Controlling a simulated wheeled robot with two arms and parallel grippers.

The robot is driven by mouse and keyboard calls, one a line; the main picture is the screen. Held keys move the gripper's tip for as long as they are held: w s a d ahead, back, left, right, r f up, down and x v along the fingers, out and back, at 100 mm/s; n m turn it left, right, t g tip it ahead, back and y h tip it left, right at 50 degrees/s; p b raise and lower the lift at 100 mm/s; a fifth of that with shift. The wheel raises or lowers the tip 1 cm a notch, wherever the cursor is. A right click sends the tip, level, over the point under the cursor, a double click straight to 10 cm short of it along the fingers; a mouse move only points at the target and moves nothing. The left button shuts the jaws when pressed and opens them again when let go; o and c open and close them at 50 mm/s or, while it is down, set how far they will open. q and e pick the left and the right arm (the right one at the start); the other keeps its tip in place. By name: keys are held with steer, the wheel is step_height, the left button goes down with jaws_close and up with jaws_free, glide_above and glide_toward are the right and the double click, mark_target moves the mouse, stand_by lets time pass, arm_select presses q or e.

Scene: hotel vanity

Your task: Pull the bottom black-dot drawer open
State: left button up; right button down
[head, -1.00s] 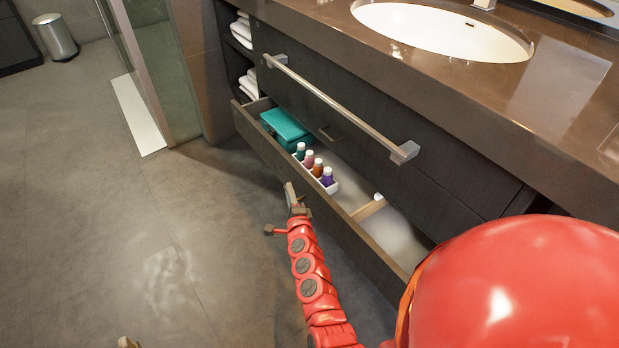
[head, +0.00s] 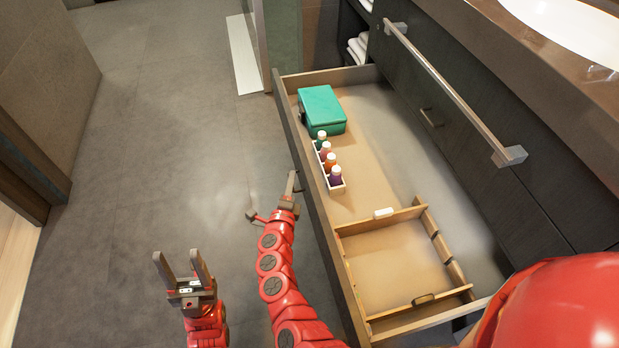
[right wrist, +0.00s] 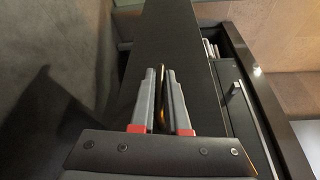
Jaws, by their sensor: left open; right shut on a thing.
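The bottom drawer (head: 325,235) stands wide open, its dark front panel pulled far out from the vanity. My right gripper (head: 292,186) is at the outer face of that front. In the right wrist view its two grey fingers (right wrist: 163,90) close on the drawer's thin handle (right wrist: 161,112), which is mostly hidden between them. No black dot can be made out. My left gripper (head: 183,268) is open and empty, over the floor left of the right arm.
The drawer holds a green box (head: 321,107), a white rack with several small bottles (head: 331,160), a wooden divider frame (head: 385,222) and a small white item (head: 383,212). A long bar (head: 450,85) juts from the vanity above. Floor to the left is clear.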

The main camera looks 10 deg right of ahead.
steer(key=shift+a, duration=1.05)
steer(key=c, duration=0.9)
jaws_free()
steer(key=p+v, duration=0.3)
steer(key=v, duration=1.4)
steer(key=shift+s+p, duration=0.25)
steer(key=shift+p, duration=0.1)
steer(key=shift+f, duration=0.1)
